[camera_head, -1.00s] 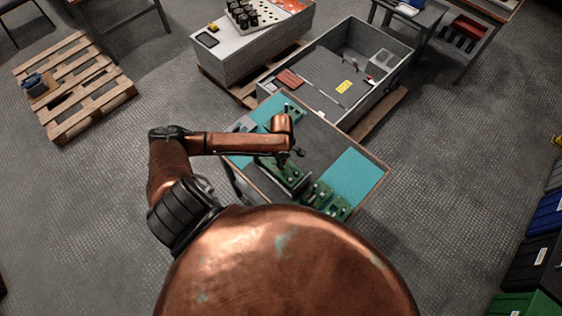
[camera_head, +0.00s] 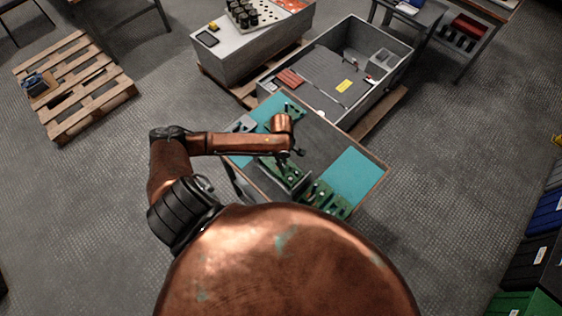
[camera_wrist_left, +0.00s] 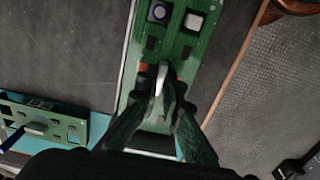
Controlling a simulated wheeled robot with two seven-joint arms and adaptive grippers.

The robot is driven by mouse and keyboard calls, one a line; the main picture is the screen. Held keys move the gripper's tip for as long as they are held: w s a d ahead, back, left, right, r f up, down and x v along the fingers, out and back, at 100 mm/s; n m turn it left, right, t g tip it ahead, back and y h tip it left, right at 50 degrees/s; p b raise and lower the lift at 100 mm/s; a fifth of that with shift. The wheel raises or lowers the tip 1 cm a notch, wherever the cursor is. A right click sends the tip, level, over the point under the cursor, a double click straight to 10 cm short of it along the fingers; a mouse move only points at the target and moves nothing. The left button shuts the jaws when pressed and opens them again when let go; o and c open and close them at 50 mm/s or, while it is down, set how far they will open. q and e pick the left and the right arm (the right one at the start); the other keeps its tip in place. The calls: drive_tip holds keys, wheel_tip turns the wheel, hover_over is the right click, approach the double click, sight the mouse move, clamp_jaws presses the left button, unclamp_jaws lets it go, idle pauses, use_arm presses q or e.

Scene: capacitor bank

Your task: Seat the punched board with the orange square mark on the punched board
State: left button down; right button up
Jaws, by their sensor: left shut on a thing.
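My left gripper (camera_wrist_left: 160,82) is shut on a pale upright tab, with its fingers over a long green board (camera_wrist_left: 190,40). The board carries a blue round mark, a white square and dark openings. A bit of orange shows beside the fingertips; the fingers hide the rest of it. I cannot tell whether the board touches another one beneath it. In the head view my left gripper (camera_head: 294,165) is over the green boards (camera_head: 280,172) at the table's near edge, largely hidden by its arm. My right gripper is not in view.
Another green punched board (camera_wrist_left: 72,127) with a pale tab lies at the lower left. A grey walled bin (camera_head: 320,85) stands behind the table. The table's dark middle (camera_head: 318,140) is clear.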

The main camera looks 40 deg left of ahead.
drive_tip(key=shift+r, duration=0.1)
use_arm(q)
drive_tip(key=c, duration=2)
unclamp_jaws()
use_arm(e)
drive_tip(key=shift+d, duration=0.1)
use_arm(q)
wheel_tip(320, 180, up, 12)
